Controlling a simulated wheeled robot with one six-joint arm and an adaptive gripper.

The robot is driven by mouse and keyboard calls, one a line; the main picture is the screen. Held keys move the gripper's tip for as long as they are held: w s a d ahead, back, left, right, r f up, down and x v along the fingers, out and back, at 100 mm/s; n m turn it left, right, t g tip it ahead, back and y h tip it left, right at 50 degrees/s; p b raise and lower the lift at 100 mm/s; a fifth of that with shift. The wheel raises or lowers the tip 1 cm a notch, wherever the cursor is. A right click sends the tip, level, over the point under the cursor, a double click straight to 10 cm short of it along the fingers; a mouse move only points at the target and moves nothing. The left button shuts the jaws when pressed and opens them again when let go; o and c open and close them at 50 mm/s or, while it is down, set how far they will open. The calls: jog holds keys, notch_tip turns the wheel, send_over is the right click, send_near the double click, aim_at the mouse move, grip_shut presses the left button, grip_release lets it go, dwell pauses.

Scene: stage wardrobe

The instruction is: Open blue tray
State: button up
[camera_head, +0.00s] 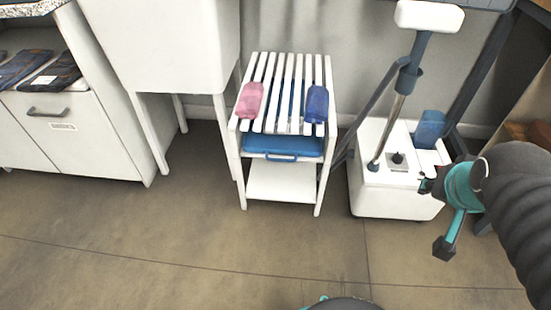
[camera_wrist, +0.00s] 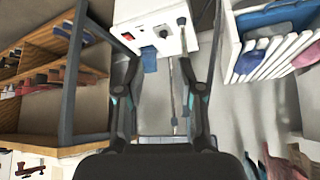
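The blue tray (camera_head: 282,146) sits under the slatted top of a small white stand (camera_head: 243,165). Its blue handle (camera_head: 281,157) faces the front, and the tray looks pushed in. In the wrist view, blue tray surface (camera_wrist: 275,18) shows at the upper right beside the white slats. My gripper (camera_head: 436,216) is at the right of the head view, in front of a white wheeled machine and well to the right of the stand. In the wrist view my gripper (camera_wrist: 161,75) has its fingers apart with nothing between them.
A pink roll (camera_head: 250,100) and a dark blue roll (camera_head: 317,103) lie on the slats. The white machine (camera_head: 398,185) with its upright pole stands right of the stand. A white cabinet (camera_head: 75,135) is at left. The floor in front of the stand is clear.

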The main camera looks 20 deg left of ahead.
aim_at(280, 160)
jog(key=w+a+f+m+t+y+b, duration=0.1)
jog(key=w+a+f, duration=0.25)
jog(key=w, duration=0.35)
jog(key=w+a+f+m+t+y+b, duration=0.1)
jog(key=w+a+f, duration=0.1)
jog(key=w+f, duration=0.3)
jog(key=w+a+f+t+y+b, duration=0.1)
jog(key=w+a+f+t, duration=0.15)
jog(key=w, duration=0.55)
jog(key=s+a+f+m+g+y+b, duration=0.3)
jog(key=a+f+m+y, duration=0.2)
jog(key=a+f+y, duration=1)
jog(key=w+a+f+h, duration=0.1)
jog(key=w+a, duration=0.1)
jog(key=a, duration=0.2)
jog(key=w+a+f+h, duration=0.1)
jog(key=w+a+f, duration=0.1)
jog(key=a, duration=0.3)
jog(key=w+a+f+h, duration=0.1)
jog(key=w+a, duration=0.2)
jog(key=a, duration=0.2)
jog(key=shift+a+f, duration=0.15)
jog(key=shift+f, duration=0.1)
grip_shut()
